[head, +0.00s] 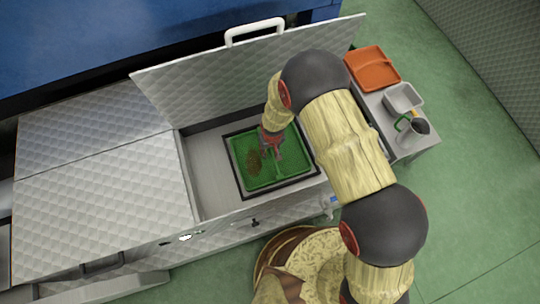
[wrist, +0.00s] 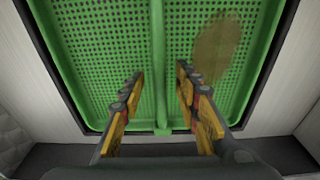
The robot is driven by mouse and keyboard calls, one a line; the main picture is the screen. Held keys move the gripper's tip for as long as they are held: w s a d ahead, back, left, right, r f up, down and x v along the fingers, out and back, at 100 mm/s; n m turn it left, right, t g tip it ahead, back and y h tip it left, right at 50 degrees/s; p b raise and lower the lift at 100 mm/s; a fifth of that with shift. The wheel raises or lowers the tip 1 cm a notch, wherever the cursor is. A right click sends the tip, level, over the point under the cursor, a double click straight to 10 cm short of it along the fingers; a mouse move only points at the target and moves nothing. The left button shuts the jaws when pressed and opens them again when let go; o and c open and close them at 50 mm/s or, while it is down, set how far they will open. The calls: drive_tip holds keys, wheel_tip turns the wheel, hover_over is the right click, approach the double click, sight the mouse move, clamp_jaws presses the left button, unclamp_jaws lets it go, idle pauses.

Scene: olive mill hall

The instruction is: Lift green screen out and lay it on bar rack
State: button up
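The green screen (head: 262,172) lies flat inside a dark square frame in the open compartment of the grey quilted-metal machine. It is a perforated tray with a raised rim and a central bar, and a brown patch shows on its mesh. In the wrist view the green screen (wrist: 110,45) fills most of the picture. My gripper (head: 272,150) is above it; in the wrist view my gripper (wrist: 160,85) is open, its two fingers on either side of the central bar. I cannot tell whether the fingertips touch the mesh. I cannot make out a bar rack.
The compartment's lid (head: 235,78) stands open behind, with a white handle (head: 254,30). To the right, a grey side table (head: 398,138) bears an orange tray (head: 371,67), a grey tub (head: 403,98) and a jug (head: 416,128). A bare pale surface (head: 209,182) lies left of the screen.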

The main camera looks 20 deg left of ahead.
drive_tip(key=shift+f, duration=0.15)
drive_tip(key=shift+c, duration=1.2)
clamp_jaws()
